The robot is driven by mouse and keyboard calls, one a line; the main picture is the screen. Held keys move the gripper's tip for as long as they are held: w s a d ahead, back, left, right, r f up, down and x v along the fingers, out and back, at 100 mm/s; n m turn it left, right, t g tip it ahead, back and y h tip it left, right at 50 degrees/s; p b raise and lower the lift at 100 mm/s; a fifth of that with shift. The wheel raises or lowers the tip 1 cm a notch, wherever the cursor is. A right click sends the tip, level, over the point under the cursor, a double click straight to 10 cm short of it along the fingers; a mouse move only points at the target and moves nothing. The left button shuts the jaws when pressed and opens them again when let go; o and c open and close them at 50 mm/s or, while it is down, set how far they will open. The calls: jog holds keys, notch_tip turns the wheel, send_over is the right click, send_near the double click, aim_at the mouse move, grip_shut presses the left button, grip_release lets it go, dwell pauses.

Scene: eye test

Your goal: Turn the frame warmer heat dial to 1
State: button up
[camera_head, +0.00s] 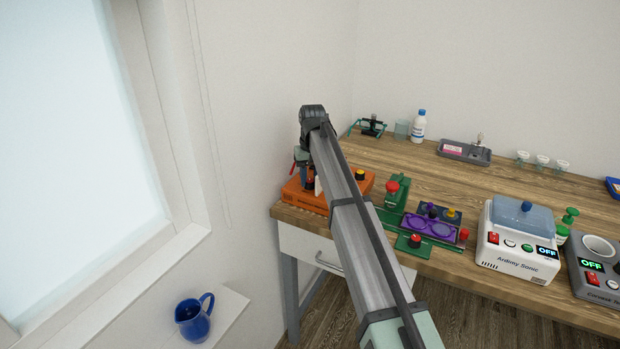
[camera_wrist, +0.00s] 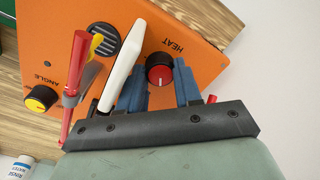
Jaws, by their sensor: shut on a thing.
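The frame warmer (camera_wrist: 75,15) is an orange box with the words HEAT and ANGLE on its face. It also shows in the head view (camera_head: 297,194) at the near left corner of the table. Its heat dial (camera_wrist: 159,73) is a red-topped round knob with a black skirt. A small pale mark shows on the knob, but no scale numbers are legible. My gripper (camera_wrist: 160,78) has its two blue fingers on either side of the heat dial and is shut on it. In the head view my arm hides much of the warmer and gripper.
A yellow angle dial (camera_wrist: 40,98) and a dark slotted vent (camera_wrist: 103,38) are on the warmer. A white paddle-like piece (camera_wrist: 122,65) and a red rod (camera_wrist: 75,85) stand close beside my fingers. Green device (camera_head: 394,205), purple tray (camera_head: 430,227) and ultrasonic cleaner (camera_head: 517,257) stand to the right.

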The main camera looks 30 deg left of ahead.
aim_at(311, 180)
jog(key=o, duration=1)
jog(key=shift+o, duration=0.2)
notch_tip(311, 180, up, 14)
jog(key=shift+w+d, duration=0.15)
jog(key=shift+f, duration=0.1)
dwell(0.4)
